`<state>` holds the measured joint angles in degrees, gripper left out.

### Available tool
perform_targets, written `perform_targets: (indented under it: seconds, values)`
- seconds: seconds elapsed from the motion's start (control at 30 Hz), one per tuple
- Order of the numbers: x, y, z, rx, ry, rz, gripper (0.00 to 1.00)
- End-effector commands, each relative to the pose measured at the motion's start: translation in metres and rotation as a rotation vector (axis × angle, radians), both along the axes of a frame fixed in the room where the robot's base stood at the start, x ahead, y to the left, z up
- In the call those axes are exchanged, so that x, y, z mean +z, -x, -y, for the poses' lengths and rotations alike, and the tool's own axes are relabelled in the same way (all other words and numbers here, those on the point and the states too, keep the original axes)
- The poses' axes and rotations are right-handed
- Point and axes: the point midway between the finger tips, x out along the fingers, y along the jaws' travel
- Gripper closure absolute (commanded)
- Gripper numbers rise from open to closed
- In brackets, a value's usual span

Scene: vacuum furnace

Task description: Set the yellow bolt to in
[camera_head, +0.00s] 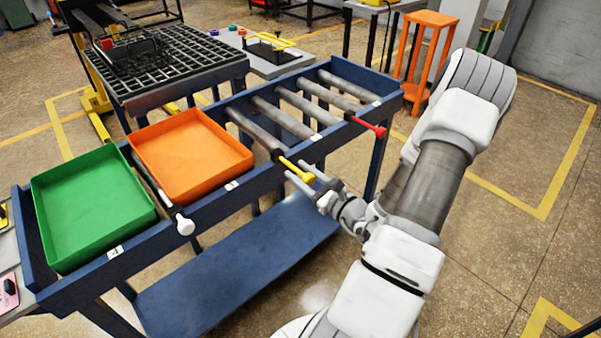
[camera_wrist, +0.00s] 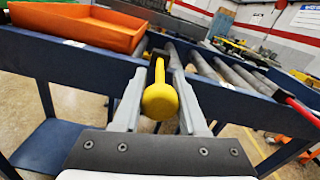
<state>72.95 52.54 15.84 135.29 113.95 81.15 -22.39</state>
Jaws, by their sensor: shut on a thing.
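The yellow bolt (camera_head: 290,165) sticks out from the front rail of the blue roller rack (camera_head: 250,185), between the orange tray and the bare rollers. In the wrist view its round yellow knob (camera_wrist: 160,101) sits between my two fingers. My gripper (camera_head: 308,180) is shut on the yellow bolt just in front of the rail. In the wrist view my gripper (camera_wrist: 158,105) has one finger on each side of the bolt. How far the bolt reaches inside the rack is hidden behind the rail.
A red bolt (camera_head: 371,128) sticks out to the right and a white one (camera_head: 182,222) to the left. A green tray (camera_head: 95,205) and an orange tray (camera_head: 190,150) sit on the rack. An orange stand (camera_head: 425,60) is behind. Floor is clear at right.

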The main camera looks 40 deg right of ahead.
Motion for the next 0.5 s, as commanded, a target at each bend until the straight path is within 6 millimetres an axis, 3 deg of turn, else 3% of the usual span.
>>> perform_targets:
  seconds: [0.27, 0.5]
  values:
    - [0.0, -0.002, 0.0, 0.001, 0.0, -0.001, 1.0]
    - [0.0, -0.032, -0.003, 0.003, 0.0, -0.001, 1.0]
